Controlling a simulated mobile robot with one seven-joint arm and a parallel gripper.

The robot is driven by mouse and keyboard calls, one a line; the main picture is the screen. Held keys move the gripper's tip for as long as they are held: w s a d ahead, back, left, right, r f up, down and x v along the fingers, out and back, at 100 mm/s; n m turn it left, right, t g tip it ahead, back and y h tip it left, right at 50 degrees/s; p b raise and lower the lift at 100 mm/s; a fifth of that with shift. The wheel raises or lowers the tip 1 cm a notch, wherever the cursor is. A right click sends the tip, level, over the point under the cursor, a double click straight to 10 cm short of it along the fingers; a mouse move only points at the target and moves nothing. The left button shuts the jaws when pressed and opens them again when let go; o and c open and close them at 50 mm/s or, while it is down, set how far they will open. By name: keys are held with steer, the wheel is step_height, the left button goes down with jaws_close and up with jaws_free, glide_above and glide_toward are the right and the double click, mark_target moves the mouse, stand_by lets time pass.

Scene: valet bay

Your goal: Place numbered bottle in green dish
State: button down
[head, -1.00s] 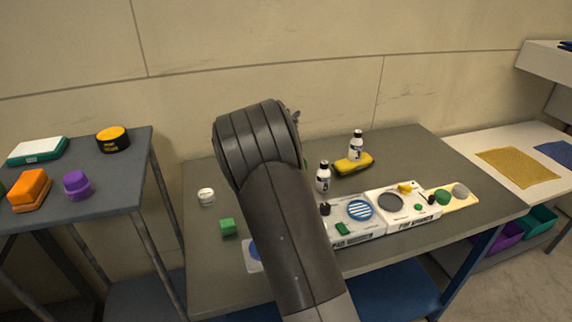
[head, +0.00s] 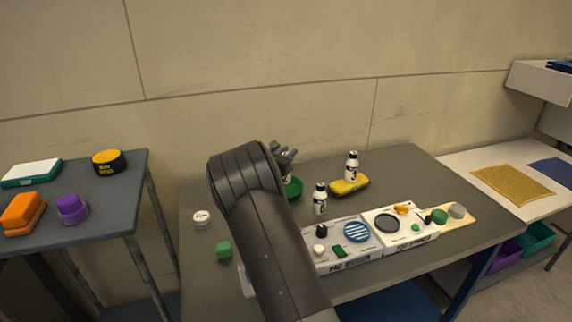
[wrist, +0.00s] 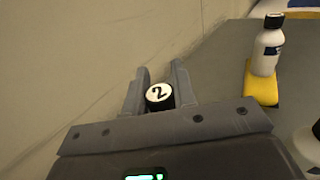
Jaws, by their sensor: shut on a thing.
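My gripper (wrist: 160,88) is shut on a bottle (wrist: 159,93) in the wrist view. The bottle has a black cap with a white top marked "2"; its lower part is hidden by my gripper. In the head view my gripper (head: 284,155) is above the back of the grey table, mostly behind my arm. A green dish (head: 293,188) lies on the table just below it, partly hidden by my arm. Two other white bottles with black caps stand to the right: one on the table (head: 320,199), one on a yellow sponge (head: 352,167).
White stations (head: 370,238) with a blue striped disc and a grey disc fill the table's front right. A green block (head: 224,250) and a small white jar (head: 202,219) stand at left. The wall is close behind. A side table (head: 110,210) holds orange and purple things.

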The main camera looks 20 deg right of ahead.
steer(key=shift+w+a+f, duration=0.2)
steer(key=shift+f, duration=1.9)
steer(key=shift+f, duration=0.15)
steer(key=c, duration=1.2)
jaws_free()
